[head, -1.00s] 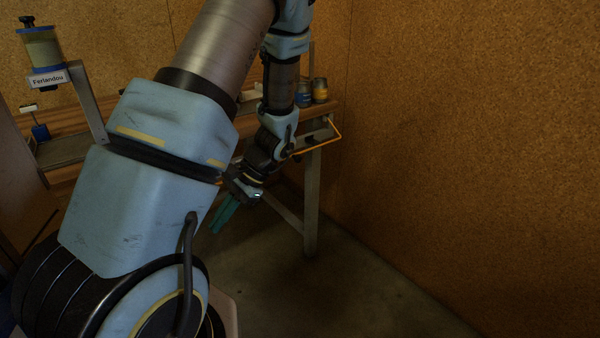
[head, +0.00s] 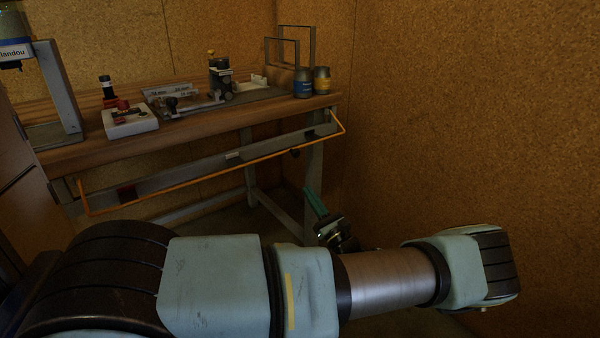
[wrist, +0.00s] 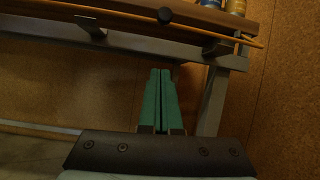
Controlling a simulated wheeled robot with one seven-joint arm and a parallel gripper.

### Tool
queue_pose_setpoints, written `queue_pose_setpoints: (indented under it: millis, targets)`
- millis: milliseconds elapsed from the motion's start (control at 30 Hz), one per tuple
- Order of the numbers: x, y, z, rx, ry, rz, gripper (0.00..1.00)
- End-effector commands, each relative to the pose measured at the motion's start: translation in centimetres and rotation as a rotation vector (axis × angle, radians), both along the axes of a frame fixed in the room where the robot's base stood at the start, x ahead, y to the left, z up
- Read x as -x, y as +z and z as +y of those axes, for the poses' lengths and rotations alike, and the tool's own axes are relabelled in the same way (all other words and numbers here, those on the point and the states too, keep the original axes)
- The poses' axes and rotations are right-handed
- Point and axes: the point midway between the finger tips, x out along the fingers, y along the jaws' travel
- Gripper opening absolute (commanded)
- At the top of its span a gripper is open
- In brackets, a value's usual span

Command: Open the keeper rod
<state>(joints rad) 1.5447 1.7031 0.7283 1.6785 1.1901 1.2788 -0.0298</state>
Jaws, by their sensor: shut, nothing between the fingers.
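The keeper rod appears to be the thin orange rod (head: 210,177) along the front of the workbench, with bent ends at both sides. It runs across the grey rail below the wooden top. Part of an orange rod (wrist: 250,41) also shows at the upper right of the wrist view. My gripper (head: 309,191) has teal fingers and is low in front of the bench's right leg, below the rod's right part and apart from it. In the wrist view the fingers (wrist: 160,73) are together and empty, pointing toward the space under the bench.
The workbench top (head: 190,127) carries a white block (head: 130,122), a metal fixture (head: 190,104) and two jars (head: 303,83). A grey bracket stand (head: 62,95) is at the left. A brown wall (head: 450,120) closes the right side. The bench leg (head: 314,165) stands close to my gripper.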

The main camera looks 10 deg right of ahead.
Motion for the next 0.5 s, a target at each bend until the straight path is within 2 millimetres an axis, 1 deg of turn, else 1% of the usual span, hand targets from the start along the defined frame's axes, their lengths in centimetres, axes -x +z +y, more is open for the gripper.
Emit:
queue_pose_setpoints:
  millis: [67,167,500]
  targets:
    - [-0.4,0.3,0.0,-0.004,-0.005,-0.004,0.00]
    - [-1.4,1.0,0.5,-0.003,-0.002,-0.004,0.00]
    - [-7.0,4.1,3.0,0.000,0.001,-0.002,0.00]
